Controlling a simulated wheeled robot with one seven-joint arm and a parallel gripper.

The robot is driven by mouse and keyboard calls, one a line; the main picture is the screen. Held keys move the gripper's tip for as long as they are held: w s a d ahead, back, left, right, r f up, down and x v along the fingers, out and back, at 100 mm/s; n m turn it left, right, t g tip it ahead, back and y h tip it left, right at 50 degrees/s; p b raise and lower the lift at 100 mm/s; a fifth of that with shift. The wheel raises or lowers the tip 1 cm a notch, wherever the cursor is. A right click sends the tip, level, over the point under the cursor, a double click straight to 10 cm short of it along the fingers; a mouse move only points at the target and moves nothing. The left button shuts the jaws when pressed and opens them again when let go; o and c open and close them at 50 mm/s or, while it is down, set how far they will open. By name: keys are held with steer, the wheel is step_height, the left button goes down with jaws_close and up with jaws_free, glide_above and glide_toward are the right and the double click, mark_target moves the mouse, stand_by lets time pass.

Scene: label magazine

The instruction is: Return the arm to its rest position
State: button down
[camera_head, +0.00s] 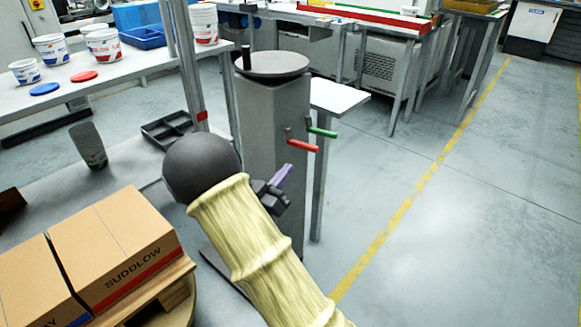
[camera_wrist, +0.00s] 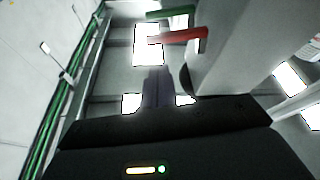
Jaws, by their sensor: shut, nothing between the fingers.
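My arm, in a cream sleeve with a dark round joint, reaches up from the bottom of the head view. My gripper (camera_head: 281,175) has purple fingers and is in front of the grey column (camera_head: 262,125), just below its red handle (camera_head: 303,146). In the wrist view the fingers of my gripper (camera_wrist: 158,75) are together with nothing between them. The red handle (camera_wrist: 178,37) and green handle (camera_wrist: 170,14) show beyond the fingertips. Whether the fingers touch the column or handle I cannot tell.
A round dark plate (camera_head: 271,64) tops the column. Cardboard boxes (camera_head: 112,250) stand on a pallet at lower left. A stack of dark cups (camera_head: 88,145) and a black divided tray (camera_head: 168,130) are on the left bench. The floor (camera_head: 480,220) at right is clear.

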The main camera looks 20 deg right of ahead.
steer(key=shift+s+a, duration=0.15)
steer(key=shift+a, duration=0.2)
